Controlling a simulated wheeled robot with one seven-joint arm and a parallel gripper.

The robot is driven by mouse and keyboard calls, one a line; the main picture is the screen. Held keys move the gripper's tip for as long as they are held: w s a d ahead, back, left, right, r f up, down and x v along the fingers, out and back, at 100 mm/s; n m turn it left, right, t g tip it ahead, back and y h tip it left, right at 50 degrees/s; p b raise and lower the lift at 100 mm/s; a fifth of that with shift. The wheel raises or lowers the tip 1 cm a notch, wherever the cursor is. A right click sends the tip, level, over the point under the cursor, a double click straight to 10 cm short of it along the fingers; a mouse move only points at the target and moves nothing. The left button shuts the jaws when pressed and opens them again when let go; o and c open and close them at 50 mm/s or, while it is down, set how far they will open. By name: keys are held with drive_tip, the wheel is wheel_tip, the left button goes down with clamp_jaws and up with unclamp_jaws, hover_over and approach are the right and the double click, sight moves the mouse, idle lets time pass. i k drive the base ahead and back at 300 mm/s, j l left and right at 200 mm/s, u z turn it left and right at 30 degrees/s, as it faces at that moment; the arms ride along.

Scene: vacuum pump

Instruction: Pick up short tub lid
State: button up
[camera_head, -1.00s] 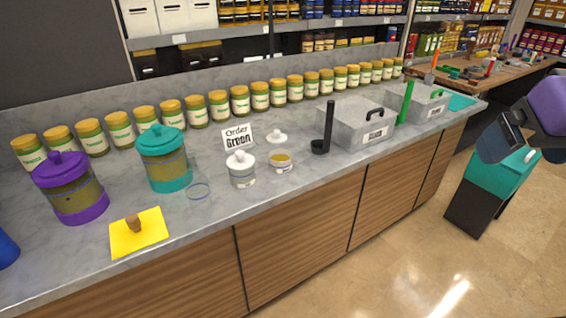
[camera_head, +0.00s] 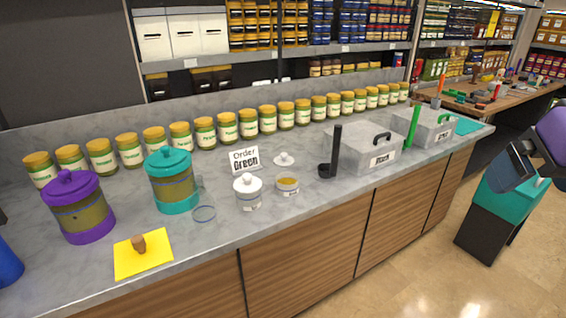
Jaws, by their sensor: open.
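A small white lid with a round knob (camera_head: 284,159) lies on the grey counter, just behind a short open tub (camera_head: 287,186) with yellowish contents. A taller white tub (camera_head: 248,194) stands just left of the open tub, with a similar knobbed white lid (camera_head: 248,182) on top. Part of my purple and dark arm shows at the right edge, well right of both tubs and over the floor. My gripper's fingers cannot be made out.
An "Order Green" card (camera_head: 245,159) stands behind the tubs. A clear ring-like glass (camera_head: 205,213), teal canister (camera_head: 172,182) and purple canister (camera_head: 80,208) are left. A black ladle (camera_head: 335,152) and grey box (camera_head: 362,150) are right. Several jars line the back.

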sight(284, 160)
drive_tip(key=i+l+u, duration=0.35)
drive_tip(key=i, duration=0.25)
drive_tip(key=i+l+u, duration=0.35)
drive_tip(key=i, duration=0.25)
drive_tip(key=i+l+u, duration=0.35)
drive_tip(key=i+l, duration=0.15)
drive_tip(key=l, duration=0.2)
